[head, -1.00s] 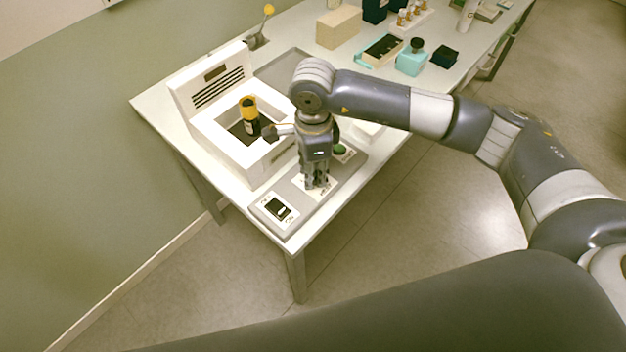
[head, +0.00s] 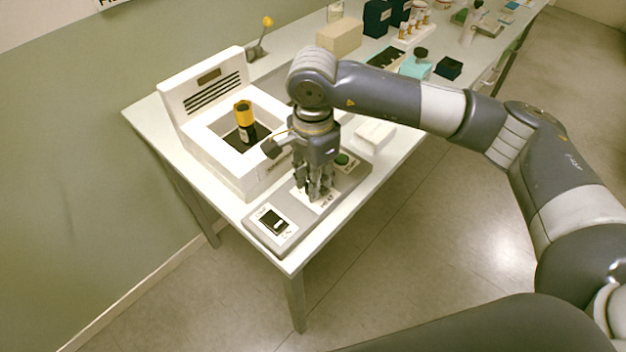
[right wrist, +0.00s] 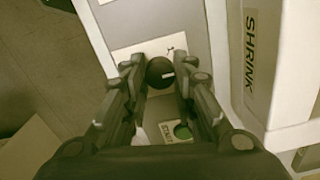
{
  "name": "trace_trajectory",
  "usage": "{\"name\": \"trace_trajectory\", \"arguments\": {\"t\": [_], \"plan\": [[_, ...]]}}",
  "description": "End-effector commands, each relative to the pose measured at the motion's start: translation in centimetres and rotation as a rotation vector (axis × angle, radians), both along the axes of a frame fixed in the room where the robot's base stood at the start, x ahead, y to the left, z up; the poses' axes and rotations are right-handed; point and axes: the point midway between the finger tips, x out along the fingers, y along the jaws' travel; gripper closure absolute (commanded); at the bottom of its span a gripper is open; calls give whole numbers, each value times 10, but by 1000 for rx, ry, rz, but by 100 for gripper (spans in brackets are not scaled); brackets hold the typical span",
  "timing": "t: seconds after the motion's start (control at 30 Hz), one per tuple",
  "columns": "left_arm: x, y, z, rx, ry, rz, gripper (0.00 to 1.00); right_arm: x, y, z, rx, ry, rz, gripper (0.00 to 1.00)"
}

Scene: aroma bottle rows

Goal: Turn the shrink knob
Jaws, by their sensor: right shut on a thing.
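The shrink knob (right wrist: 160,71) is a dark round knob with a light mark, on a white plate of the grey control panel (head: 262,236). My right gripper (head: 316,194) points down over the middle of the panel. In the right wrist view its fingers (right wrist: 160,80) stand on both sides of the knob and are shut on it. In the head view the fingers hide the knob. The white shrink machine (head: 205,150) stands beside the panel, and its SHRINK label shows in the right wrist view (right wrist: 251,48). A dark bottle with a yellow cap (head: 244,120) stands in its opening. My left gripper is not in view.
On the panel are a switch (head: 272,221) at the near end and a green button (head: 343,159) at the far end. A white box (head: 375,134) lies beyond the panel. Boxes and small bottles (head: 420,20) stand farther back on the table.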

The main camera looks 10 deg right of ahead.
Motion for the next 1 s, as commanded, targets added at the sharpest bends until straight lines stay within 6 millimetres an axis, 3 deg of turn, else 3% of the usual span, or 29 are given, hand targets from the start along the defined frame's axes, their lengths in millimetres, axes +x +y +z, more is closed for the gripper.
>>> {"name": "trace_trajectory", "arguments": {"t": [0.17,0.2,0.3,0.67,0.77,1.0], "plan": [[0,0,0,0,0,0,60,1,0,1,-1,-1,-2,99],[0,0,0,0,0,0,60,1,0,1,-1,-1,-2,70],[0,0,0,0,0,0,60,1,0,1,-1,-1,-3,54],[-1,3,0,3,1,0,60,1,0,3,0,-2,-2,54],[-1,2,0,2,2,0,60,1,0,14,0,-3,-2,54],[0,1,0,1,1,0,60,2,0,64,0,-6,-1,54]]}}
